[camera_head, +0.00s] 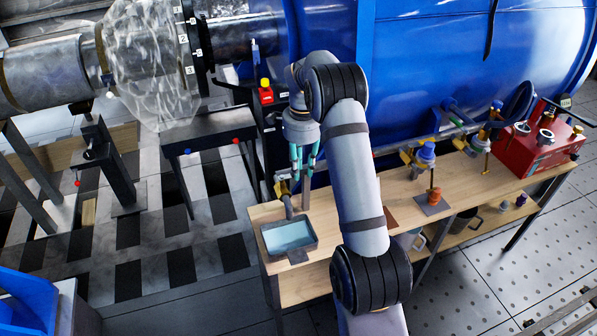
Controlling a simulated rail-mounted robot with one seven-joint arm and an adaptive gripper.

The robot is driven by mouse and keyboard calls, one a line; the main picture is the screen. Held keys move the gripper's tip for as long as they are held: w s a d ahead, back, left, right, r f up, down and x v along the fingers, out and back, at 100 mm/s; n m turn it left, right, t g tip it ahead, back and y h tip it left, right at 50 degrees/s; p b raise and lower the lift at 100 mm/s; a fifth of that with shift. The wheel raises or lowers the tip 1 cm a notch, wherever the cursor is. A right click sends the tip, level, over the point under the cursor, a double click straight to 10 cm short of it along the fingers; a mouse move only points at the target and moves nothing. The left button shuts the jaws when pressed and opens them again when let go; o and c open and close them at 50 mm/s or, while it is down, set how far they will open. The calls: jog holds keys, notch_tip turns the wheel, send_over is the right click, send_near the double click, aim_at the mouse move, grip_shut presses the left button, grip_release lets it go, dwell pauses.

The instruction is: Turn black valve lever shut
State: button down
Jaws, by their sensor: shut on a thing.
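My gripper (304,173) points down beside the blue tank, above the left end of the wooden bench. Its two teal fingers are shut on a narrow dark grey bar (306,193) that shows below the fingertips. A brass-coloured valve fitting (283,188) is just left of the fingers, close to the bar. The bar may be the black valve lever, but its joint with the valve is hidden, and I cannot tell its angle to the pipe.
A tray with a pale blue surface (290,236) lies on the bench (395,190) just below my gripper. More valves (421,155) line the tank's (430,60) pipe to the right. A red box (538,148) stands at the bench's far right.

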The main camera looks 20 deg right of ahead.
aim_at(302, 173)
jog(key=c, duration=1.5)
grip_release()
jog(key=shift+o, duration=0.2)
notch_tip(302, 173, up, 12)
